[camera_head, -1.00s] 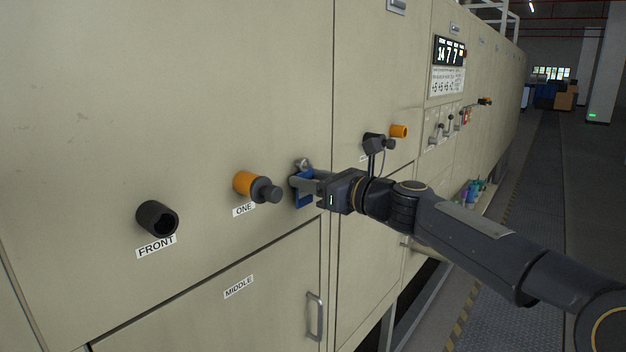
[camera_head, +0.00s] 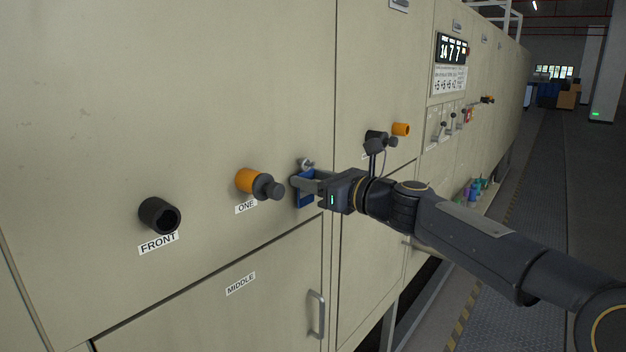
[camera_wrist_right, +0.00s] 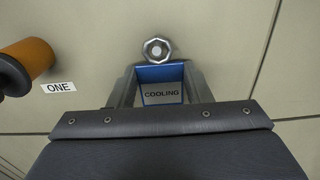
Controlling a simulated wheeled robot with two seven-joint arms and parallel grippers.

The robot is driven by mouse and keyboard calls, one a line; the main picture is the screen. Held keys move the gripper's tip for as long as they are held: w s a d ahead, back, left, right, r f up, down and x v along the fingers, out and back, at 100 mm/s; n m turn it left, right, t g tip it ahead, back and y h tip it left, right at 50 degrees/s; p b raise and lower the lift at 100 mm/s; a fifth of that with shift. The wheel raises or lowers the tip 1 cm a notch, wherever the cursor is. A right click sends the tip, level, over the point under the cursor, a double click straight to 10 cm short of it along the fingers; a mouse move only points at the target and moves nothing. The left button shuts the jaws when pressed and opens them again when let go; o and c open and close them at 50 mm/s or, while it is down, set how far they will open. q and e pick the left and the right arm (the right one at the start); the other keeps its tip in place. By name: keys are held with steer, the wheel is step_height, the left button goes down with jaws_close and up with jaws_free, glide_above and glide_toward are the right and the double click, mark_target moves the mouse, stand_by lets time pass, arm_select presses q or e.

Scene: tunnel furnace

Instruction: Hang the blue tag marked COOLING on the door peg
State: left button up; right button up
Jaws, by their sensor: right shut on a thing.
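The blue tag (camera_head: 306,200) carries a pale label reading COOLING in the right wrist view (camera_wrist_right: 161,77). My right gripper (camera_head: 303,184) is shut on the tag, with one finger on each side of it, close to the door face. The metal door peg (camera_head: 305,164) has a faceted round end and shows just above the tag's top edge in the right wrist view (camera_wrist_right: 157,49). I cannot tell whether the tag's hole or loop is around the peg. My left gripper is not in view.
An orange-collared knob (camera_head: 258,184) labelled ONE sits left of the tag. A black socket (camera_head: 159,215) labelled FRONT is farther left. A door handle (camera_head: 317,314) is below. Another dark fitting (camera_head: 377,141) and an orange one (camera_head: 401,129) sit behind my wrist.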

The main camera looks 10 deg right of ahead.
steer(key=o, duration=1)
steer(key=shift+o, duration=0.2)
steer(key=b+v, duration=0.2)
steer(key=v, duration=0.6)
steer(key=s+d+f+n+g+h, duration=0.1)
steer(key=s+f+n+g+h, duration=0.6)
steer(key=s+f+n, duration=1.9)
steer(key=s+f+g, duration=0.1)
steer(key=s+f, duration=0.3)
steer(key=s, duration=0.2)
steer(key=shift+s+f+n+g, duration=0.2)
steer(key=shift+f+n+g, duration=0.1)
steer(key=shift+n, duration=0.1)
